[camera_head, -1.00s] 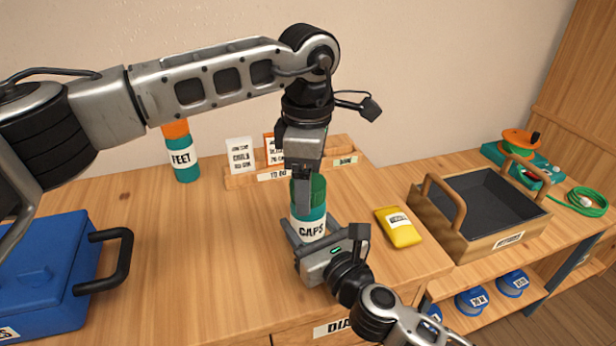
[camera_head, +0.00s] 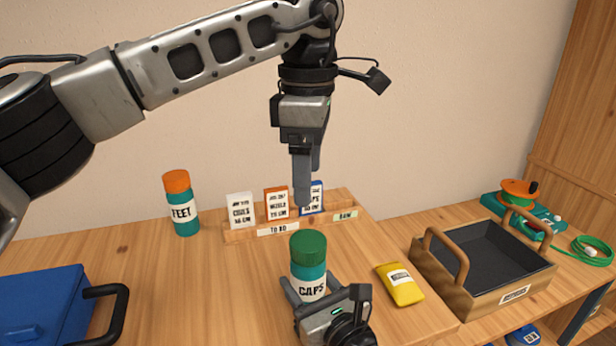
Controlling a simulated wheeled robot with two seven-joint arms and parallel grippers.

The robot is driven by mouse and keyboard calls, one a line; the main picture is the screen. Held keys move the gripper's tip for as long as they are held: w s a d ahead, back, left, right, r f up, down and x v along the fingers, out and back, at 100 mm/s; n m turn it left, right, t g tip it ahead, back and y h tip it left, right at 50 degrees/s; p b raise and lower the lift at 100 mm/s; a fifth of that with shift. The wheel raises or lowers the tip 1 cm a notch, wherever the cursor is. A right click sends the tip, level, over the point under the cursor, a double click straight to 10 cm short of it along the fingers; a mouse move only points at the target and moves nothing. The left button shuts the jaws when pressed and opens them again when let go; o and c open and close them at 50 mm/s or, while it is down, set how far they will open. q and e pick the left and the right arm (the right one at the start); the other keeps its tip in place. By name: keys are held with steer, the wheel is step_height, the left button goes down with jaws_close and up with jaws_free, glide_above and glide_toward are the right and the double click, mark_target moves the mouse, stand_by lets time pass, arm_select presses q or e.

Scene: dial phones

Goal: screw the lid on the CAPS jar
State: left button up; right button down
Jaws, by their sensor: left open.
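The CAPS jar (camera_head: 309,279) is teal with a white label and stands upright on the wooden table. The dark green lid (camera_head: 308,246) sits level on its top; how tightly it is screwed cannot be seen. My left gripper (camera_head: 303,196) hangs pointing down above the lid, clear of it, open and empty; its fingers overlap edge-on from this side. My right gripper (camera_head: 312,290) lies low at the jar, its two fingers reaching along either side of the jar's lower part. Whether the fingers press on the jar is partly hidden.
A teal FEET jar (camera_head: 184,215) with an orange lid stands at the back left. A card rack (camera_head: 240,235) stands behind the CAPS jar. A blue box (camera_head: 40,300) is at left. A yellow packet (camera_head: 400,285) and a wooden handled tray (camera_head: 470,295) are at right.

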steer(key=shift+c, duration=2.4)
jaws_free()
steer(key=b+v, duration=0.1)
steer(key=v, duration=1.5)
